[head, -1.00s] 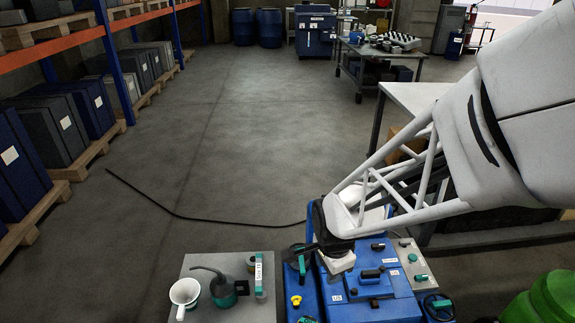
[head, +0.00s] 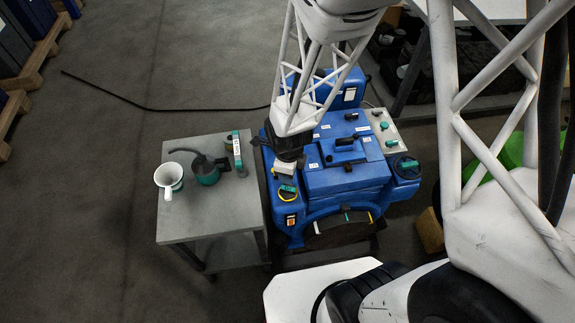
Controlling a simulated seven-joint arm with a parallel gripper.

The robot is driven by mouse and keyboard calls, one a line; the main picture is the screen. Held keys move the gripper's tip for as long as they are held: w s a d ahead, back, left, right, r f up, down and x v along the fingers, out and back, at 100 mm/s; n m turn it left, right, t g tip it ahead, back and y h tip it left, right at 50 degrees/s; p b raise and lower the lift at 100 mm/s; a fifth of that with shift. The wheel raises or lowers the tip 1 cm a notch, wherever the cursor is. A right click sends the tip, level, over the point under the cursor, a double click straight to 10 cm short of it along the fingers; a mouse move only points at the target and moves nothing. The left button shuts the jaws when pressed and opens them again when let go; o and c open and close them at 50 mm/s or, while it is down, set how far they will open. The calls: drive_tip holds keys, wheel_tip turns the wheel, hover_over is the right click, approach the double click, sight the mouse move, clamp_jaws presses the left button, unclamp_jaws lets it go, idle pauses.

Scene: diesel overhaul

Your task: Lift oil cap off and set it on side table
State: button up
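The blue engine (head: 345,178) stands in the middle of the head view. My gripper (head: 286,176) points down over the engine's left front part, near its edge facing the side table. A small teal piece (head: 288,188) with yellow beside it shows right at the fingertips. I cannot tell whether this is the oil cap or whether the fingers touch it. The finger gap is too small to read. The grey side table (head: 212,222) stands just left of the engine, apart from the gripper.
The side table carries a white funnel (head: 169,177), a dark oil can with a teal base (head: 206,173) and a labelled upright item (head: 238,155) at its back right. Its front half is bare. A dark cable (head: 150,105) lies on the floor behind. My own arm covers part of the engine's back.

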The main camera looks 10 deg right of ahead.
sight(288, 188)
drive_tip(key=shift+f, duration=0.1)
drive_tip(key=shift+f, duration=4.4)
clamp_jaws()
